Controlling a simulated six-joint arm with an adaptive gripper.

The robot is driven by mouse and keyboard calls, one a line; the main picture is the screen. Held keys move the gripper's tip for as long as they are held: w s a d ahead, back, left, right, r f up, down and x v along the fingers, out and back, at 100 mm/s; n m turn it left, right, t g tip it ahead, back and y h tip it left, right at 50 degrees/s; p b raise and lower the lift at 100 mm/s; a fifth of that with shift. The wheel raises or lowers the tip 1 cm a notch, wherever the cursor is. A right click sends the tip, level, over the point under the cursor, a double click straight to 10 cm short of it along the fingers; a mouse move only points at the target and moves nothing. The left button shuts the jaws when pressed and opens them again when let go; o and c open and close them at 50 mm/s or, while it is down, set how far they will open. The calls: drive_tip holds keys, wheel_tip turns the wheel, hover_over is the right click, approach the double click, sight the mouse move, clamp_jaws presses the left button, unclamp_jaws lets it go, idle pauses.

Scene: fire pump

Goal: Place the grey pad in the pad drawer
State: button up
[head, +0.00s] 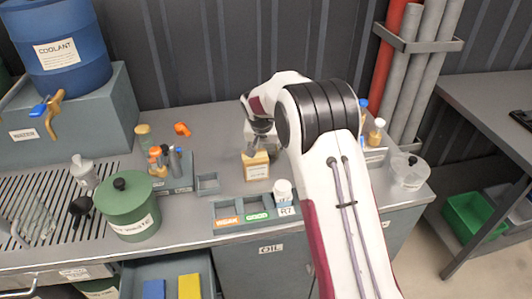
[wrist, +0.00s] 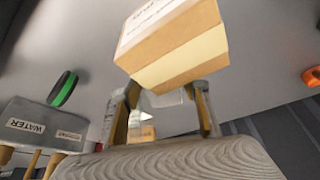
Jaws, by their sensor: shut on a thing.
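My gripper (head: 254,147) is above the middle of the bench. Its fingertips (wrist: 163,92) meet a tan block-shaped box (wrist: 175,48) with a pale layer and a white label. The box (head: 256,168) also shows in the head view, just below the fingers. The jaws look closed on it, though the fingertips are partly hidden. An open drawer (head: 210,275) at the bottom left holds a blue pad (head: 154,289) and a yellow pad (head: 190,287). I cannot make out a grey pad in either view.
A green lidded pot (head: 130,212) and a bottle holder (head: 172,184) stand left of the gripper. A labelled tray (head: 240,222) and a white bottle (head: 283,190) are near the front edge. A clear jar (head: 408,173) stands at the right.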

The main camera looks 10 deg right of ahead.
wheel_tip(320, 180, up, 9)
idle(0.5)
drive_tip(key=shift+s+d, duration=0.1)
drive_tip(key=shift+s, duration=0.05)
idle(0.4)
drive_tip(key=shift+n, duration=0.4)
drive_tip(key=s+d, duration=0.2)
drive_tip(key=s, duration=0.4)
drive_tip(key=s+d+r, duration=0.1)
drive_tip(key=s+d, duration=0.1)
drive_tip(key=s, duration=0.4)
drive_tip(key=s+d, duration=0.3)
drive_tip(key=s, duration=0.3)
drive_tip(key=shift+d+r, duration=0.1)
drive_tip(key=shift+r, duration=0.15)
drive_tip(key=shift+s+d, duration=0.1)
drive_tip(key=shift+s, duration=0.55)
drive_tip(key=shift+a, duration=3.5)
